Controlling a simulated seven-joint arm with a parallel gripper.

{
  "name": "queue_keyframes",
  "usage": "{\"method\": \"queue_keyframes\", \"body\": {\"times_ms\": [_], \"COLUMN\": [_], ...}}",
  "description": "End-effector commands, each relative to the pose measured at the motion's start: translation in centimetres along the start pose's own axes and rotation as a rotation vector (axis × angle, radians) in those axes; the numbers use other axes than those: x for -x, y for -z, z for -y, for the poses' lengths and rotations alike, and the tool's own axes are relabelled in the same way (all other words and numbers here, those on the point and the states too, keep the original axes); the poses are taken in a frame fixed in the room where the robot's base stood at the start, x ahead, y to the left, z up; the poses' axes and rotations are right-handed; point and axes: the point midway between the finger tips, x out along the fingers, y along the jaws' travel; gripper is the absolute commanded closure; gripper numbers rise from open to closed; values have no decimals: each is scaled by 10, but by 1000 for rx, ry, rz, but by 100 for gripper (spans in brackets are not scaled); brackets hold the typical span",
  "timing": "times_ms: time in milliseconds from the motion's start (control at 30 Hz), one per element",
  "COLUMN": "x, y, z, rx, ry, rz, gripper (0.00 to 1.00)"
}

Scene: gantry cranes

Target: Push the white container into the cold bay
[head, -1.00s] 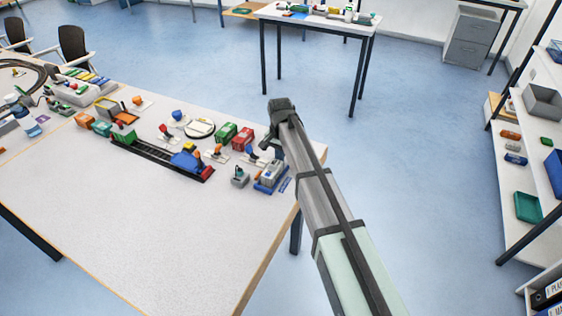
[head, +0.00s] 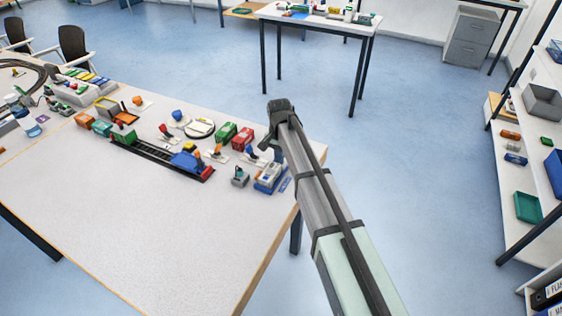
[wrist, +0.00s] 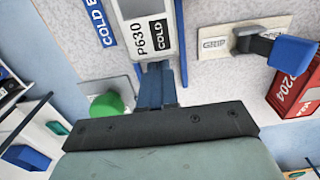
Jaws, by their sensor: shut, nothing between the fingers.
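The white container (wrist: 146,12), marked P630 COLD, is at the top of the wrist view and cut off by its edge. It also shows in the head view (head: 270,171) near the table's right end. The blue cold bay shows as a wall (wrist: 179,40) along the container's right side, and as blue parts around it in the head view. A blue sign (wrist: 96,22) reading COLD B lies to the left. My gripper (wrist: 156,68) is shut and empty, its blue fingertips right at the container's labelled end. I cannot tell if they touch.
A green knob (wrist: 106,107) stands left of my fingers. A blue-handled lever (wrist: 290,52) on a GRIP plate and a red P204 container (wrist: 296,90) are at the right. In the head view, a track (head: 160,155) and several toy pieces lie beyond bare front table (head: 130,230).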

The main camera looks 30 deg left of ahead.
Motion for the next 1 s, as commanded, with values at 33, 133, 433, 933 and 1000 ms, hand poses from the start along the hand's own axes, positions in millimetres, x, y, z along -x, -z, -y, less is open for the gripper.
{"method": "queue_keyframes", "body": {"times_ms": [33,133,433,933,1000], "x": [0,2,22,61,66], "y": [1,1,1,2,1], "z": [0,0,0,0,0], "rx": [0,0,0,0,0], "ry": [0,0,1,1,1], "rz": [0,0,-1,-1,-1], "gripper": [100,100,100,100,100]}}
